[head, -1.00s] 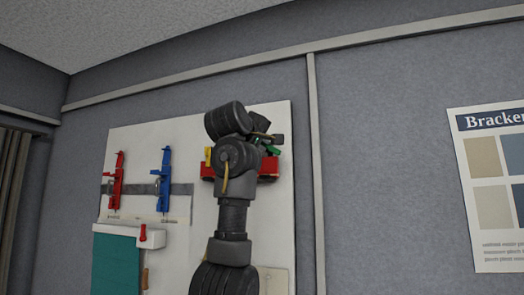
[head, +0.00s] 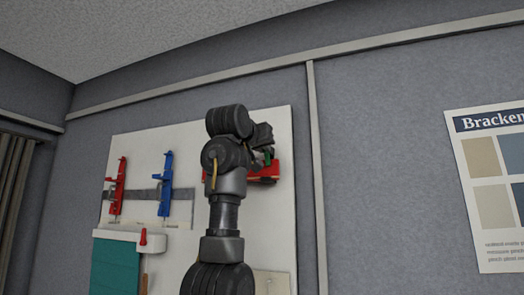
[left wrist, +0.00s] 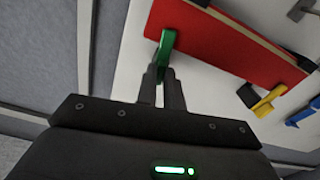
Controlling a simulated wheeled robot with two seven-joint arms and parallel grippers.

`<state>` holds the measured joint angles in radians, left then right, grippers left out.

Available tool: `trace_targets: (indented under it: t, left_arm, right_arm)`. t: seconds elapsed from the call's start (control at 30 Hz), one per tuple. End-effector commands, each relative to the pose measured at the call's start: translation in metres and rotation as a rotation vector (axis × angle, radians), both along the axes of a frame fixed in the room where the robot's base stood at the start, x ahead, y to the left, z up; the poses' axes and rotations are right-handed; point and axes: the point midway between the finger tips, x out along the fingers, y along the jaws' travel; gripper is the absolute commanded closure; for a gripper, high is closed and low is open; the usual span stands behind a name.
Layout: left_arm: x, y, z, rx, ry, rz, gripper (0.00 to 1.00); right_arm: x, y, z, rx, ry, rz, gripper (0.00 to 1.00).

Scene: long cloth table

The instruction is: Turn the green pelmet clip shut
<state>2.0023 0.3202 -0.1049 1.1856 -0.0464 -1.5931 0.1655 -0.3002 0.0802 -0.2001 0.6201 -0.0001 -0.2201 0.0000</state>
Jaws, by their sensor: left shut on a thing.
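The green pelmet clip (head: 267,160) shows as a small patch at the red pelmet (head: 266,174), beside my arm. In the left wrist view the green clip (left wrist: 167,43) stands at the edge of the red pelmet (left wrist: 215,42). My left gripper (left wrist: 161,72) is shut on the clip's free end, its two fingers close together. In the head view my left gripper (head: 264,150) is at the right of my wrist, largely hidden by it. My right gripper is not in view.
A yellow clip (left wrist: 268,102) and a blue part (left wrist: 302,114) show in the left wrist view. Red (head: 118,187) and blue (head: 166,184) clamps hang on the white board (head: 140,145), left of my arm. A teal cloth (head: 117,262) hangs below them.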

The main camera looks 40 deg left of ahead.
Motion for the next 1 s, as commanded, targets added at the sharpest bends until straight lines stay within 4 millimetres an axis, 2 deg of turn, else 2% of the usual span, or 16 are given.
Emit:
trace_targets:
  t: [0.4,0.9,0.93,1.0]
  left_arm:
    - [0.0005,0.0010,-0.0023,0.145,0.057,0.000,1.00]
    - [0.0006,0.0009,-0.0022,0.161,0.064,0.000,1.00]
    - [0.0006,0.0009,-0.0022,0.161,0.063,0.000,0.88]
    - [0.0005,0.0009,-0.0019,0.161,0.063,0.000,0.79]
  right_arm:
    - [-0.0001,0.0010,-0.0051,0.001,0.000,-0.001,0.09]
    - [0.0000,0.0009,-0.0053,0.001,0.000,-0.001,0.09]
    - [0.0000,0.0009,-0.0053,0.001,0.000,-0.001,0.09]
    - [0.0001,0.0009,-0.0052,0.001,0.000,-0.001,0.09]
